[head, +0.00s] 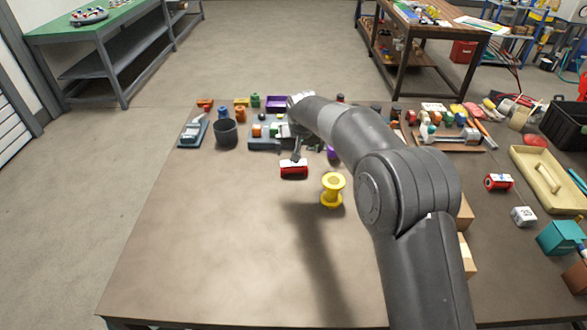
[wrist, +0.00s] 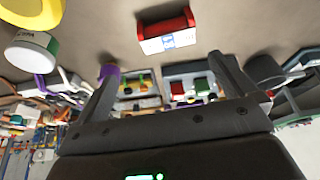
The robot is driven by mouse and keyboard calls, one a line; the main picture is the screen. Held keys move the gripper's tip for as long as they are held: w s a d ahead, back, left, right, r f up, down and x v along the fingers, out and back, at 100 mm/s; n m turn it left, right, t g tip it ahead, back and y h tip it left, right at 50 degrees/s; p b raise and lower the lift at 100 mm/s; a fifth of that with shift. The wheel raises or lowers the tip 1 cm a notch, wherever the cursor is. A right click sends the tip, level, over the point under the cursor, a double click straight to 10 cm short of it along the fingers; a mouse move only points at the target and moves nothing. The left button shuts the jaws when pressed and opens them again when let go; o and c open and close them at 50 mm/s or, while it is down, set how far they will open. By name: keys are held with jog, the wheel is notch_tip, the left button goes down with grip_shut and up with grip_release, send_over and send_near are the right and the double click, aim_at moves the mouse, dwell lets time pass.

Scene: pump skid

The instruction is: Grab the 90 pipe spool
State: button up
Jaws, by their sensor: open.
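A yellow flanged spool (head: 333,190) stands upright on the table, just right of the red labelled piece (head: 294,170). I cannot read a 90 on either. My gripper (head: 297,158) is at the far side of the red piece, partly hidden by my arm. In the wrist view my gripper (wrist: 170,76) is open, with nothing between its fingers. The red piece (wrist: 166,32) with its white label shows beyond the fingertips, apart from them. A yellow part (wrist: 30,12) is cut off at the upper left, beside a white piece with blurred lettering (wrist: 32,52).
A black cup (head: 226,133) and several small parts line the table's back. Another red labelled piece (head: 498,182), a white cube (head: 523,216) and a cream tray (head: 548,180) are at the right. The table's front left (head: 210,240) is clear.

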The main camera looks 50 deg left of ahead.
aim_at(294, 164)
jog(key=x, duration=0.5)
jog(key=shift+s+a+f, duration=0.3)
jog(key=shift+s+a, duration=0.05)
jog(key=shift+a, duration=0.05)
jog(key=shift+s+x, duration=0.1)
jog(key=shift+x, duration=1.4)
jog(key=shift+s+x, duration=0.15)
jog(key=shift+x, duration=1.3)
jog(key=shift+f, duration=0.1)
jog(key=shift+c, duration=0.6)
jog(key=c, duration=0.9)
jog(key=shift+c, duration=0.3)
